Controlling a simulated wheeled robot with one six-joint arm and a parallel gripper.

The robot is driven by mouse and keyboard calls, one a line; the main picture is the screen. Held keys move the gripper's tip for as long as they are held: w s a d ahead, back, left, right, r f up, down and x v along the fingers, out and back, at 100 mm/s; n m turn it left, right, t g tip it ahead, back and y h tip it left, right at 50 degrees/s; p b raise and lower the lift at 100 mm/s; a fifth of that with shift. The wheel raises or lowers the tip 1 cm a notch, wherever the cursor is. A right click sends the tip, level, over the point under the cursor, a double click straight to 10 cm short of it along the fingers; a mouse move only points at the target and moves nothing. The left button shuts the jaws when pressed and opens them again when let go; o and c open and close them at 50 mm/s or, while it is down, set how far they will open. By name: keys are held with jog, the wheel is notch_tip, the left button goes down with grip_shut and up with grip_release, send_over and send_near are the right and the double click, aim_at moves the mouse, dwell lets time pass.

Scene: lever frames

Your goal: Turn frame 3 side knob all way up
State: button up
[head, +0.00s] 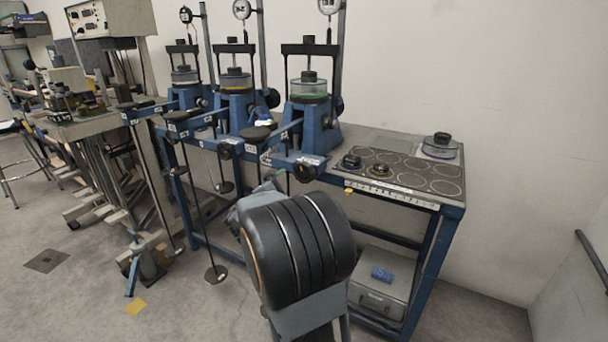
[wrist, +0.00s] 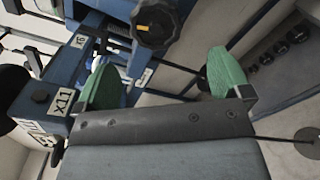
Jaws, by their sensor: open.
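Three blue lever frames stand in a row in the head view. The rightmost, which I take as frame 3 (head: 312,120), holds a clear cell with a green base. A dark round side knob (head: 337,104) shows on its right side; its setting is too small to read. A black lobed knob (head: 305,172) sits at the front end of its beam. In the wrist view, a black lobed knob (wrist: 155,22) is beyond the fingers, near the top; I cannot tell which frame it belongs to. My gripper (wrist: 165,80) is open and empty, its green fingertips apart, not touching the knob.
A blue-legged table carries the frames and a panel of ringed circles (head: 405,175) at right. Blue beams with labels lie close left of my fingers in the wrist view. Hanging rods with discs (head: 217,273) stand below. A grey box (head: 380,295) is under the table.

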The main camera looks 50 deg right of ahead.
aim_at(302, 174)
jog(key=p+x, duration=0.1)
jog(key=x, duration=0.2)
jog(key=p+x, duration=0.1)
jog(key=x, duration=0.6)
jog(key=shift+w+r+p, duration=0.2)
jog(key=shift+r+p, duration=0.05)
jog(key=shift+p, duration=0.15)
jog(key=shift+f, duration=0.15)
jog(key=shift+c, duration=0.5)
jog(key=c, duration=1.1)
